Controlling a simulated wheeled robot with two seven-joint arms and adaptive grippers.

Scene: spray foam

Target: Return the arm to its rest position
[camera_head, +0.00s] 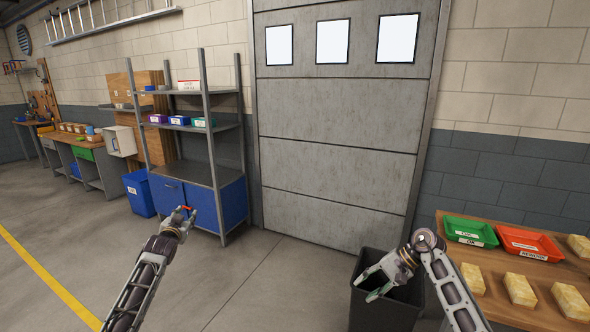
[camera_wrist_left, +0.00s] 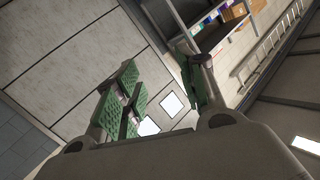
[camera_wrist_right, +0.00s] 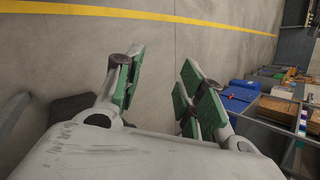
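My left gripper (camera_head: 184,212) is in front of the shelf unit in the head view. Its green-padded fingers stand apart with nothing between them in the left wrist view (camera_wrist_left: 160,92). A small red patch shows at its tips in the head view; I cannot tell what it is. My right gripper (camera_head: 368,283) appears over or in front of the dark bin (camera_head: 385,312) in the head view. Its fingers are spread and empty in the right wrist view (camera_wrist_right: 160,85). The right arm bends beside the wooden table's left edge.
The wooden table (camera_head: 480,295) at right carries a green tray (camera_head: 470,232), a red tray (camera_head: 530,244) and several yellowish blocks (camera_head: 520,289). A metal shelf unit (camera_head: 205,172) with blue cabinets and a blue bin (camera_head: 138,193) stand at left. The floor between is clear.

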